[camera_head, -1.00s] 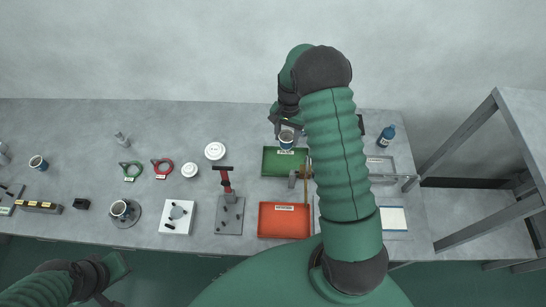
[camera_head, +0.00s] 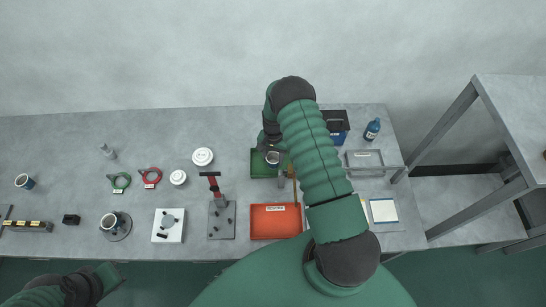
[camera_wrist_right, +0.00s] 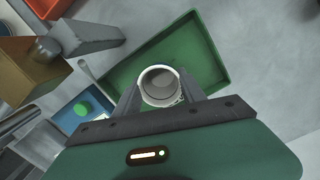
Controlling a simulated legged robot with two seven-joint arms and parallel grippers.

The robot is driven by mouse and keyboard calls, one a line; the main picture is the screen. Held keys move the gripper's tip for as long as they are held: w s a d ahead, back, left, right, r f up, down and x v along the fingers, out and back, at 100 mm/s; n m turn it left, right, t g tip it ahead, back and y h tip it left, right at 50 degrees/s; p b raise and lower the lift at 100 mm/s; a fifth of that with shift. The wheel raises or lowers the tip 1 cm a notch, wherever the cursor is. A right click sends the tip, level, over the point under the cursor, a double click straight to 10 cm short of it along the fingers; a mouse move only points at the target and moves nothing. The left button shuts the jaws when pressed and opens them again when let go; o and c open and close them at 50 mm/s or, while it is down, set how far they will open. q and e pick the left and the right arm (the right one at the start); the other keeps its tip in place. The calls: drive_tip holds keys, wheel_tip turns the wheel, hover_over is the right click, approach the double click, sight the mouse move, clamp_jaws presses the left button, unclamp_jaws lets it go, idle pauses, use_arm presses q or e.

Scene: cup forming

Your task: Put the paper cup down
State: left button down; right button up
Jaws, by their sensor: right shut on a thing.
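The paper cup (camera_wrist_right: 160,86) is a white-rimmed cup seen from above in the right wrist view, between the two fingers of my right gripper (camera_wrist_right: 166,98). That tray (camera_head: 257,168) lies at the back of the table in the head view, partly hidden by my right arm. I cannot tell whether the cup's base touches the tray floor. My left gripper (camera_head: 108,290) is low at the left, away from the table objects; its jaws are unclear.
A red tray (camera_head: 275,221) lies in front of the green one. A grey press with a red handle (camera_head: 221,215) stands left of it.

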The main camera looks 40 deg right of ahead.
sight(274, 161)
drive_tip(key=shift+d+f, duration=0.2)
drive_tip(key=o, duration=1.3)
drive_tip(key=shift+d, duration=0.2)
drive_tip(key=shift+a+r, duration=0.15)
drive_tip(key=shift+a, duration=0.15)
drive_tip(key=shift+r, duration=0.25)
wheel_tip(274, 161, up, 11)
drive_tip(key=d+b, duration=0.1)
drive_tip(key=b, duration=0.1)
drive_tip(key=s+a+r+n+t, duration=0.2)
drive_tip(key=a+r+n, duration=0.4)
drive_tip(key=a+r, duration=0.45)
drive_tip(key=s+a+r+n+t, duration=0.2)
drive_tip(key=s+a+r+n, duration=0.2)
drive_tip(key=s+a+n, duration=0.55)
use_arm(q)
drive_tip(key=s+b+x, duration=0.1)
drive_tip(key=b+x, duration=0.5)
drive_tip(key=x, duration=0.2)
drive_tip(key=shift+s+f, duration=0.2)
drive_tip(key=shift+s, duration=0.25)
use_arm(e)
wheel_tip(274, 161, down, 6)
drive_tip(key=s+a+m, duration=0.1)
drive_tip(key=m, duration=0.2)
drive_tip(key=shift+a+f+g+h, duration=0.25)
drive_tip(key=shift+a+g+h, duration=0.05)
drive_tip(key=shift+a, duration=0.1)
